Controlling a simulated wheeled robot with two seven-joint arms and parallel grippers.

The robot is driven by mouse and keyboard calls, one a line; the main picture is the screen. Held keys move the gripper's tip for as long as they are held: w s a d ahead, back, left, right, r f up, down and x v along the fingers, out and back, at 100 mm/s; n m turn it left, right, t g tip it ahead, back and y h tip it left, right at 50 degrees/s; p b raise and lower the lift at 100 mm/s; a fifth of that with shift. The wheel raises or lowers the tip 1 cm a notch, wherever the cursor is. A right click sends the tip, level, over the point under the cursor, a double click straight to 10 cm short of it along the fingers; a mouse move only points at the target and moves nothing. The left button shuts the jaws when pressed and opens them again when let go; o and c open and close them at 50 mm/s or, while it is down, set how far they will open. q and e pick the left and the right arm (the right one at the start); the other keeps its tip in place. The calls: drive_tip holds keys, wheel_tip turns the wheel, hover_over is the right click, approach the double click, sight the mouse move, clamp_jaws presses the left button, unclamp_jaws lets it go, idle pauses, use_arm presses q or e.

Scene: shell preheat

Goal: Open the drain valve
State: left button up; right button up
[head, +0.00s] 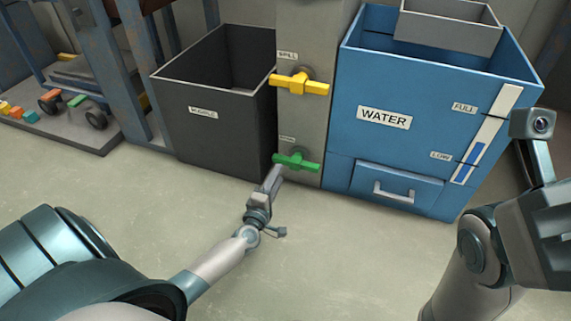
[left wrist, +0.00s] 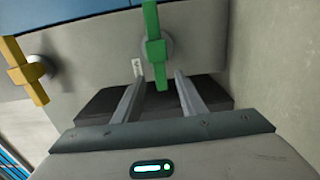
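A green valve handle (head: 297,161) sits low on the grey column, with a small label above it too small to read. In the left wrist view the green handle (left wrist: 156,45) stands lengthwise, its near end in line with the gap between my fingers. My left gripper (head: 275,174) is just below and in front of this handle. In the left wrist view the fingers of my left gripper (left wrist: 159,76) are apart, with space on both sides of the handle. My right arm is at the right of the head view; its fingers cannot be made out.
A yellow valve handle (head: 299,84) sits higher on the same column (head: 313,126). A dark open bin (head: 219,120) stands left of the column, and a blue water tank (head: 420,135) with a drawer (head: 396,187) stands right. The floor (head: 345,250) in front is clear.

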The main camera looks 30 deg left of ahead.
sight(284, 163)
use_arm(q)
drive_tip(key=b+x, duration=0.2)
drive_tip(key=x, duration=0.6)
drive_tip(key=shift+w+b, duration=0.25)
drive_tip(key=shift+b, duration=0.05)
clamp_jaws()
